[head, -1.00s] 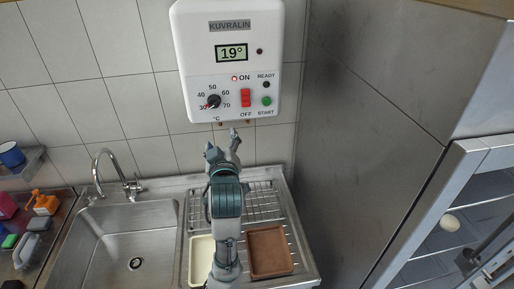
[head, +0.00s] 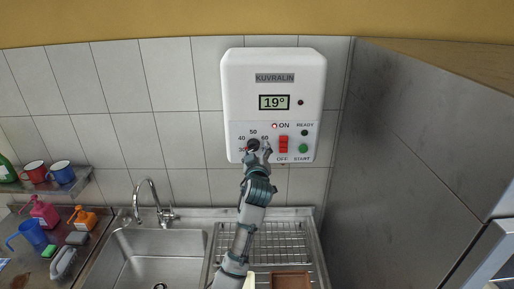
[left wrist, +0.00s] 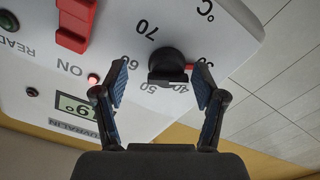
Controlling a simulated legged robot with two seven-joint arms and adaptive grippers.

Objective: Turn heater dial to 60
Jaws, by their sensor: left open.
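The white heater (head: 234,85) hangs on the tiled wall, its display (head: 274,102) reading 19°. Its black dial (head: 253,143) has a scale around it and is partly covered by my left gripper (head: 259,152). In the left wrist view, which shows the panel upside down, the dial (left wrist: 168,65) stands between the open fingers of my left gripper (left wrist: 162,68), one on each side. I cannot tell whether the fingers touch the dial. My right gripper is out of view.
The red ON/OFF switch (head: 283,144) is close right of the dial, with the lit ON lamp (head: 274,126) above and the green START button (head: 304,148) further right. Below are a sink (head: 150,255) and a drying rack (head: 285,245). A metal wall (head: 400,150) stands at right.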

